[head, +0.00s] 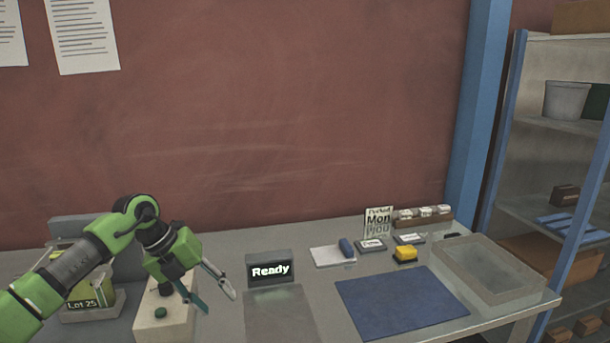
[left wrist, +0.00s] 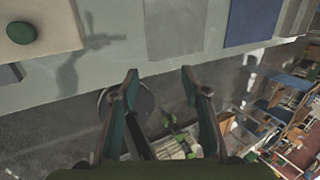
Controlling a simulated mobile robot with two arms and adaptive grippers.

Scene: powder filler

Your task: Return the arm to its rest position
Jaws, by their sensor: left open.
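My left arm comes in from the left in the head view. Its gripper (head: 218,290) is open and empty, raised over the table near a beige box with a dark green button (head: 174,312). In the left wrist view the open left gripper (left wrist: 158,75) has its two fingers wide apart with nothing between them. It points down past the table's front edge toward the floor. The same green button (left wrist: 21,32) shows at the upper left there. My right gripper is not in view.
A display reading "Ready" (head: 269,267) stands behind a grey plate (head: 280,314). A "Lot 25" container (head: 95,300) sits left, partly behind my arm. A shelf rack (head: 560,125) stands at far right.

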